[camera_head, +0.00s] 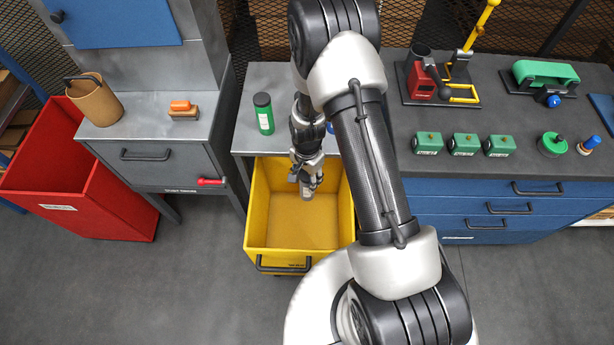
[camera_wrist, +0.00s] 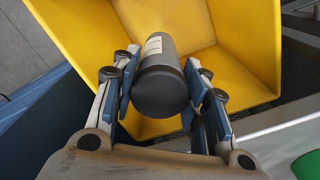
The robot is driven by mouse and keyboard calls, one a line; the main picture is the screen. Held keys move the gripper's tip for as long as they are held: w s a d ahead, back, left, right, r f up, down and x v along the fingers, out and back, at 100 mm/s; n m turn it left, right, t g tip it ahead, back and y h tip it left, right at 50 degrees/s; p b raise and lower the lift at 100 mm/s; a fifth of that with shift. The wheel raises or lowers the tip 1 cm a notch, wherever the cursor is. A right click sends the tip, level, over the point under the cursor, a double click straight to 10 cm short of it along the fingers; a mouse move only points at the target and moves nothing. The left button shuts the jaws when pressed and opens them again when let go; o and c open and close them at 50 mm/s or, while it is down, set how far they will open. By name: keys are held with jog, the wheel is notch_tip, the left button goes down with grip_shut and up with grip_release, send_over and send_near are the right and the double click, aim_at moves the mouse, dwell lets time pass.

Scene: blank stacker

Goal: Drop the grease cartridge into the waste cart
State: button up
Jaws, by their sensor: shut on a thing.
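The grease cartridge (camera_wrist: 163,78) is a dark grey cylinder with a black end and a white label, seen in the wrist view. My gripper (camera_wrist: 160,68) is shut on it, with a finger on each side. In the head view my gripper (camera_head: 307,180) points down over the opening of the yellow cart (camera_head: 258,215), and the cartridge (camera_head: 307,192) shows only in part below the fingers. The yellow cart also fills the back of the wrist view (camera_wrist: 235,35). The part of its floor that I see looks bare. Its small label is too small to read.
A red bin (camera_head: 105,205) stands at the left. A grey bench (camera_head: 150,150) holds a brown container (camera_head: 97,103) and an orange-topped block (camera_head: 182,109). A green bottle (camera_head: 264,118) stands behind the cart. Blue drawers (camera_head: 485,205) with tools on top are at the right.

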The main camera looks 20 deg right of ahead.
notch_tip(320, 180, down, 5)
jog(key=b, duration=0.3)
jog(key=shift+f, duration=0.1)
jog(key=o, duration=1.2)
notch_tip(320, 180, up, 12)
jog(key=shift+r, duration=0.1)
